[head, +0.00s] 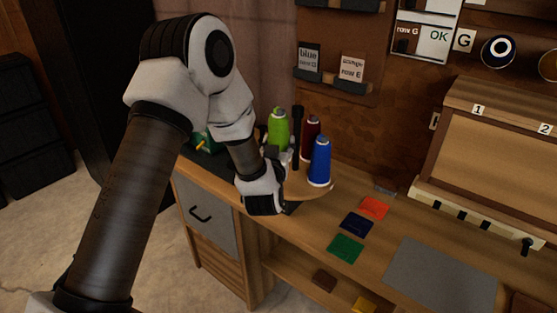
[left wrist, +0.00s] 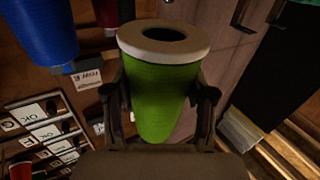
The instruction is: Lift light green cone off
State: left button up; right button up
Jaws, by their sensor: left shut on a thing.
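The light green cone (head: 278,128) is upright at the left of the round wooden stand (head: 318,190) in the head view. My left gripper (head: 274,163) is shut on it. In the left wrist view the light green cone (left wrist: 160,98) sits between the two fingers (left wrist: 162,104), and its pale ring-shaped base with a dark, empty hole shows. The cone appears held clear of the stand, though the gripper hides the gap in the head view. My right gripper is not in view.
A blue cone (head: 320,162) and a dark red cone (head: 311,136) stand on the stand beside a dark centre post (head: 297,136). Orange (head: 375,208), navy (head: 356,225) and green (head: 345,249) squares lie on the bench. A grey mat (head: 440,276) is bare.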

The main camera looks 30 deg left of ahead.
aim_at(277, 129)
pick_arm(q)
jog(key=shift+r, duration=0.85)
notch_tip(277, 129, up, 4)
jog(key=p, duration=0.3)
jog(key=shift+r, duration=0.1)
